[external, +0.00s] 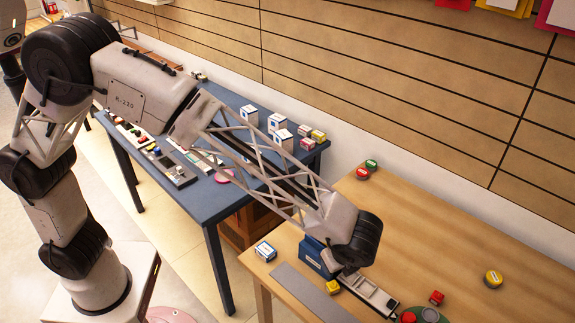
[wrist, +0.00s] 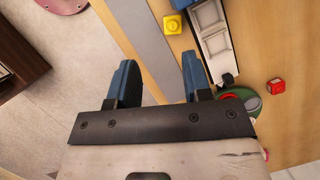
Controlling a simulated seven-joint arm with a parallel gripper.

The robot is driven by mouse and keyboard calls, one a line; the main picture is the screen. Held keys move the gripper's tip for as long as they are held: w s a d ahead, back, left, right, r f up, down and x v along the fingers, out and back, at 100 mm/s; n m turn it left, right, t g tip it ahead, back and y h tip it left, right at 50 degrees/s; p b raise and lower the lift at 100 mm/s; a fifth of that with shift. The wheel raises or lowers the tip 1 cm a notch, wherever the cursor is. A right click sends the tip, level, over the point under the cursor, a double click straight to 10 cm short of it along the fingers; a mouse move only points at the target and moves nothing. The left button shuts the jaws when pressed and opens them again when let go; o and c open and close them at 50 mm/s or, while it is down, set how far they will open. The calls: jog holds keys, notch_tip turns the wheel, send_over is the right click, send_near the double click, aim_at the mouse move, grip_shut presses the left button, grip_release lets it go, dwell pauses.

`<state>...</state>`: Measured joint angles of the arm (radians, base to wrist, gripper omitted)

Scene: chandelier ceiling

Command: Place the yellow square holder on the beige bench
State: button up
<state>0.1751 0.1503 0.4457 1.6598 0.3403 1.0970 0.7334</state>
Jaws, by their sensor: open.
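The yellow square holder (external: 333,287) sits on the beige bench (external: 430,240), near its front edge beside a grey strip. It also shows at the top of the wrist view (wrist: 172,24), as a small yellow block with a round feature on its top. My gripper (wrist: 158,75) is open, with two blue fingers apart and nothing visible between them. The holder lies beyond the fingertips in the wrist view, not between them. In the external view my wrist hangs over the front left part of the bench, and the fingertips are hard to make out.
A grey strip (external: 302,291) and a pale compartment tray (external: 367,291) flank the holder. A blue table (external: 222,198) with boxes is behind left. The bench middle is clear.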

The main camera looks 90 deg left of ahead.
jog(key=s+a+r+n+t+h, duration=0.1)
jog(key=s+a+r+n, duration=0.2)
jog(key=s+r, duration=0.7)
jog(key=s+a+r+n+t+h, duration=0.1)
jog(key=s+a+r+n, duration=0.3)
jog(key=s, duration=0.9)
jog(key=s+r+n+t+h, duration=0.1)
jog(key=s+n, duration=0.4)
jog(key=s, duration=1.8)
jog(key=shift+s+a+t+h, duration=0.3)
jog(key=shift+a+t+h, duration=0.05)
jog(key=shift+t+h, duration=0.15)
